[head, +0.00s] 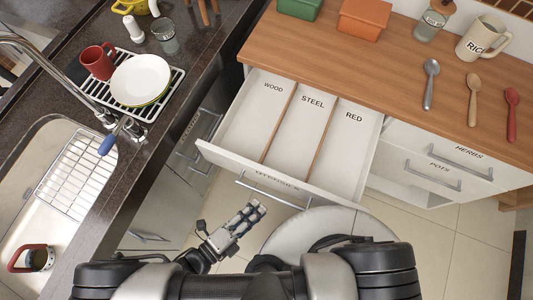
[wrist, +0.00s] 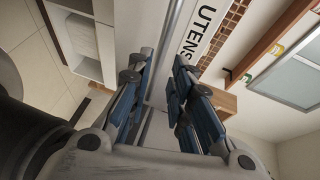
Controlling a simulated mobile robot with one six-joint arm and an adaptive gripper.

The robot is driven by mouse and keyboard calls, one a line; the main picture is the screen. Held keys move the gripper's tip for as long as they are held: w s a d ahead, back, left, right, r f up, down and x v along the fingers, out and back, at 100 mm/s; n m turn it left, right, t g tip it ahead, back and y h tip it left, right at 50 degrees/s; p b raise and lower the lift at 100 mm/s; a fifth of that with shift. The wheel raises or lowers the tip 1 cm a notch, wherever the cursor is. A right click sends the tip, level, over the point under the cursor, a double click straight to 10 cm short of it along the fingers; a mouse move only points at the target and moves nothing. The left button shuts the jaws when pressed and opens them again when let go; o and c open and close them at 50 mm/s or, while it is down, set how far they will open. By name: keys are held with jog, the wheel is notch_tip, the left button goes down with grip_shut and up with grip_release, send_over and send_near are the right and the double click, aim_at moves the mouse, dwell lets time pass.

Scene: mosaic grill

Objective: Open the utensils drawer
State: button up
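The utensils drawer (head: 228,152) is pulled out from the wooden-topped counter in the head view. It is empty, with three compartments marked WOOD, STEEL and RED. Its metal handle (head: 270,193) is on the front face. In the wrist view the drawer front (wrist: 200,42) shows part of its label, "UTENS", beside a long metal bar that seems to be the handle (wrist: 167,45). My gripper (head: 254,210) is just in front of the drawer, near the handle. In the wrist view my gripper (wrist: 161,72) has its fingers apart, with nothing clamped; whether they touch the handle is unclear.
Herbs (head: 470,150) and pots (head: 440,170) drawers are right of the open drawer. Several spoons lie on the wooden counter (head: 395,80). The dark sink counter (head: 160,125) stands at left, with a dish rack holding a plate (head: 140,80) and red mug (head: 97,62).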

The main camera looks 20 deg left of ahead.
jog(key=shift+v, duration=2.4)
jog(key=w+a+r+m+g+h, duration=0.1)
jog(key=w+r+m+g, duration=0.4)
jog(key=r+m, duration=0.2)
jog(key=w+r+m+g+h, duration=0.1)
jog(key=w+r+m+g, duration=0.3)
jog(key=r+m, duration=0.25)
jog(key=w+d+r+m+g+y, duration=0.3)
jog(key=w+d+r+m+g, duration=0.25)
jog(key=w+r+m, duration=0.55)
jog(key=s+d+r+m+t+y, duration=0.1)
jog(key=d+r+m+t+y, duration=0.1)
jog(key=d+r+m, duration=0.4)
jog(key=s+d+r+m+t+y, duration=0.2)
jog(key=d+r+m, duration=0.4)
jog(key=d+m, duration=0.8)
jog(key=m+t+y, duration=0.1)
jog(key=m+y, duration=0.1)
jog(key=m, duration=0.3)
jog(key=shift+r, duration=0.3)
